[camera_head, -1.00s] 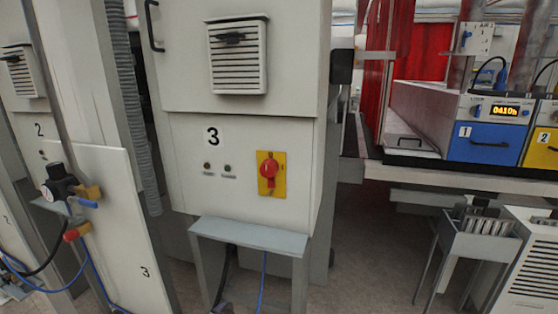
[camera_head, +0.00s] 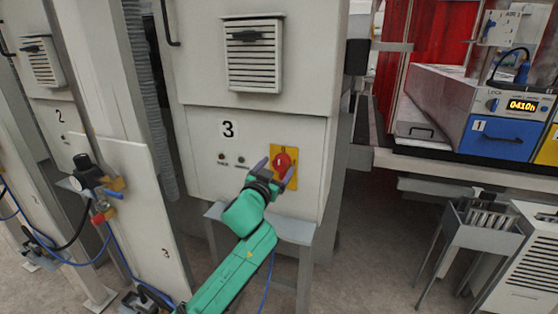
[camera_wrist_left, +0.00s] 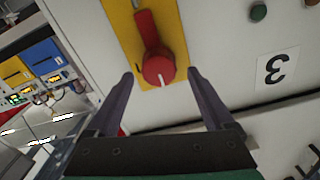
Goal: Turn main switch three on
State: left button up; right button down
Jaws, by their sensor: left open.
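Main switch three is a red rotary knob (camera_head: 282,162) on a yellow plate (camera_head: 291,180), on the front of the white cabinet marked 3 (camera_head: 228,129). The red knob (camera_wrist_left: 158,66) also shows in the left wrist view, on its yellow plate (camera_wrist_left: 125,22), with a white mark near its rounded end. My left gripper (camera_head: 275,172) is open in front of the knob. In the left wrist view its two fingers (camera_wrist_left: 162,78) stand apart, one on each side of the knob's rounded end. I cannot tell whether they touch it. My right gripper is not in view.
Two small indicator lamps (camera_head: 231,159) sit left of the switch. A grey shelf (camera_head: 292,230) juts out below it. A valve with a gauge (camera_head: 86,170) is at the left. A bench with a blue unit (camera_head: 497,137) stands at the right. Open floor lies between.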

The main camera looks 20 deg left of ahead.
pick_arm(q)
jog(key=shift+w+d, duration=0.15)
jog(key=shift+w, duration=1)
grip_shut()
jog(key=shift+m, duration=0.4)
jog(key=m+p, duration=0.1)
jog(key=m, duration=0.2)
jog(key=shift+m, duration=0.4)
jog(key=m, duration=0.4)
jog(key=shift+d+f+p, duration=0.1)
jog(key=shift+p, duration=0.3)
jog(key=m, duration=0.5)
jog(key=shift+f+p, duration=0.1)
jog(key=shift+p, duration=0.3)
jog(key=shift+f+m+p, duration=0.15)
jog(key=shift+m+p, duration=0.3)
jog(key=shift+m, duration=1.75)
